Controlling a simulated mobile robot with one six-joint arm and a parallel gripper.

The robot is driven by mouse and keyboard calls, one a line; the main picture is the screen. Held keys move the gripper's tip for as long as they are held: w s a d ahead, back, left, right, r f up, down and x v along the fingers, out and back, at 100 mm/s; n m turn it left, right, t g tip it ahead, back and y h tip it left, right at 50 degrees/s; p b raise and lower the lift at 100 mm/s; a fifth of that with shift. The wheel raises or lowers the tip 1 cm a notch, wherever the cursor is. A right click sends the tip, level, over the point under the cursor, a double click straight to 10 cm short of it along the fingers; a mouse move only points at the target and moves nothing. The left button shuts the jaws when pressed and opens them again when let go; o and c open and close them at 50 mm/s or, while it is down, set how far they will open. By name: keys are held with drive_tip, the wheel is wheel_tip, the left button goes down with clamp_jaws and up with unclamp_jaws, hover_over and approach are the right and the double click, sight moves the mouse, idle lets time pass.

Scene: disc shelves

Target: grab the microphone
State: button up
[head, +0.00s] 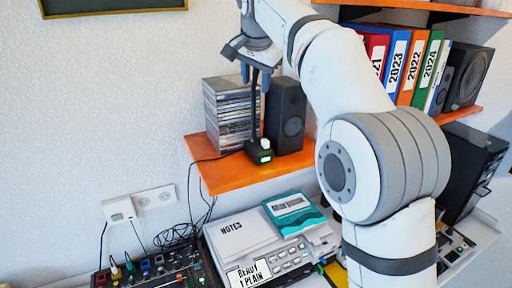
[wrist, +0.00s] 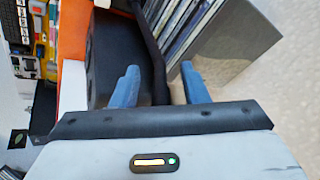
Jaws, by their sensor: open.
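The microphone (head: 254,108) is a thin black stem rising from a small dark base with a lit white-green patch, on the orange shelf. Its top is hidden by my gripper (head: 256,80) in the head view. My gripper is open around the upper stem, one blue finger on each side. In the wrist view, the dark stem (wrist: 155,55) passes between the two blue fingers of my gripper (wrist: 159,67), with a gap visible on the left side. Whether the right finger touches the stem is unclear.
A stack of disc cases (head: 229,118) stands just left of the stem, and a black speaker (head: 286,118) just right, both on the orange shelf (head: 222,179). Binders (head: 398,65) stand on another shelf at right. A mixer (head: 160,272) and a grey machine (head: 262,262) sit below.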

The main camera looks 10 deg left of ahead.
clamp_jaws()
idle(0.8)
